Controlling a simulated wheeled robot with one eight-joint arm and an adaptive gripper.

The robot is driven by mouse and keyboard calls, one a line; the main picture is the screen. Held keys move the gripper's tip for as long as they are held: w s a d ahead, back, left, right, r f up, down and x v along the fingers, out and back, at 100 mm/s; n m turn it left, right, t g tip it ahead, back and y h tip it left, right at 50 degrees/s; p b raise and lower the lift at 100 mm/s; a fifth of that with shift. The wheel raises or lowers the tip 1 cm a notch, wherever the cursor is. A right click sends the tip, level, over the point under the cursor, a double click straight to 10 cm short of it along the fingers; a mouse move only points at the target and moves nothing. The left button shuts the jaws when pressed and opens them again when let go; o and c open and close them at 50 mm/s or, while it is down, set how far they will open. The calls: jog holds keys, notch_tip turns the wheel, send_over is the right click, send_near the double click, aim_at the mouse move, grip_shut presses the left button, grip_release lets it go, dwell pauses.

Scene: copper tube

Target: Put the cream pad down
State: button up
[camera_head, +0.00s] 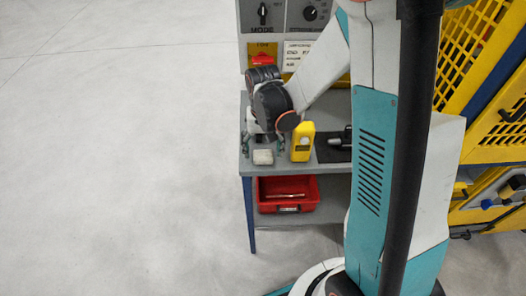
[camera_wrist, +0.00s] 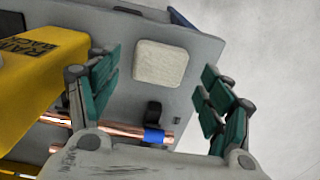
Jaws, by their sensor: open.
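The cream pad (camera_head: 262,157) is a small pale block lying on the grey bench top near its front left corner. In the wrist view the pad (camera_wrist: 160,63) is a rounded square, flat on the grey surface. My gripper (camera_head: 263,146) is over that corner, just behind the pad in the head view. In the wrist view my gripper (camera_wrist: 158,80) has its green-padded fingers wide apart, one on each side of the pad, with clear gaps. Nothing is between the fingers' pads. The exact height of the fingertips above the bench is hard to tell.
A yellow device (camera_head: 302,141) stands close to the right of my gripper. A copper tube (camera_wrist: 120,132) with a blue band lies by a black clip in the wrist view. A red bin (camera_head: 287,192) sits on the lower shelf. Open floor (camera_head: 110,150) lies left.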

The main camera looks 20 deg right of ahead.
aim_at(263, 155)
jog(key=s+r+n+t+p, duration=0.1)
jog(key=s+r+t, duration=0.15)
jog(key=r, duration=0.65)
jog(key=s+r+n+t+p, duration=0.1)
jog(key=s+r, duration=0.3)
jog(key=r, duration=0.5)
jog(key=s+r+n+t, duration=0.1)
jog(key=s+r+t, duration=0.2)
jog(key=s+r, duration=0.2)
jog(key=shift+s+n+t, duration=0.3)
jog(key=shift+s+t, duration=0.05)
jog(key=shift+s, duration=1.3)
jog(key=shift+f, duration=0.1)
notch_tip(263, 155, down, 8)
jog(key=b, duration=0.8)
jog(key=shift+o, duration=0.6)
